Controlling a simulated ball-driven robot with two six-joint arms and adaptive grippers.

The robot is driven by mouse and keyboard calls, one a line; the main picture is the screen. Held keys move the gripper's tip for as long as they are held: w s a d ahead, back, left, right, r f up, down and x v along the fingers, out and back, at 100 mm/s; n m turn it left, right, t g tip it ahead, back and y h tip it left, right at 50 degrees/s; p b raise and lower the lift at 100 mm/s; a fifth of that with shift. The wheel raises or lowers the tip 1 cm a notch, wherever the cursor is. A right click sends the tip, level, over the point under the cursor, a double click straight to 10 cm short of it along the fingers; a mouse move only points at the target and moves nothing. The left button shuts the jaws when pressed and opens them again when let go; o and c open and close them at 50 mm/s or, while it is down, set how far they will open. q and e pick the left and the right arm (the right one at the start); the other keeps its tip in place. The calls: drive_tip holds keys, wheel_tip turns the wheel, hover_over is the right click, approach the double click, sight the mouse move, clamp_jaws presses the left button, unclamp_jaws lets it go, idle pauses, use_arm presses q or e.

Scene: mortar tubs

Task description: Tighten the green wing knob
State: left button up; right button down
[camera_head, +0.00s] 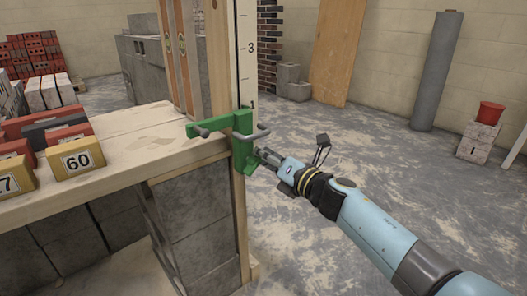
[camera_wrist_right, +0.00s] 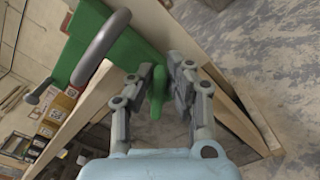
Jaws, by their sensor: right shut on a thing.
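A green clamp (camera_head: 238,122) with a grey bar handle sits at the corner of the wooden bench, against an upright measuring staff (camera_head: 247,60). The clamp's green body also shows in the right wrist view (camera_wrist_right: 118,55). The green wing knob (camera_wrist_right: 156,97) stands between the fingers of my right gripper (camera_wrist_right: 168,92). The right gripper is shut on the knob. In the head view the right gripper (camera_head: 264,158) reaches in from the lower right to the clamp's lower side, and its fingers partly hide the knob (camera_head: 251,168). My left gripper is not in view.
The wooden bench (camera_head: 130,150) carries red, grey and yellow numbered blocks (camera_head: 76,160) at the left. The floor right of the bench is mostly clear.

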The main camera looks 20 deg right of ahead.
drive_tip(key=m+p, duration=0.1)
drive_tip(key=m, duration=0.1)
drive_tip(key=f+m, duration=0.1)
drive_tip(key=m, duration=0.2)
drive_tip(key=shift+p, duration=0.35)
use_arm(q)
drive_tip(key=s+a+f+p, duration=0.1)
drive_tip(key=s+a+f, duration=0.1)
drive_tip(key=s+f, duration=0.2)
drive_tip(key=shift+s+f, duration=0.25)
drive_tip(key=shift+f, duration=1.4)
use_arm(e)
drive_tip(key=shift+w+d+f+m, duration=0.1)
drive_tip(key=shift+f+m, duration=0.05)
drive_tip(key=shift+m, duration=0.9)
drive_tip(key=shift+f+m, duration=0.15)
drive_tip(key=shift+m, duration=0.9)
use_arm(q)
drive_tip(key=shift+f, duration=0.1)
use_arm(e)
drive_tip(key=c, duration=1.2)
unclamp_jaws()
drive_tip(key=shift+o, duration=0.2)
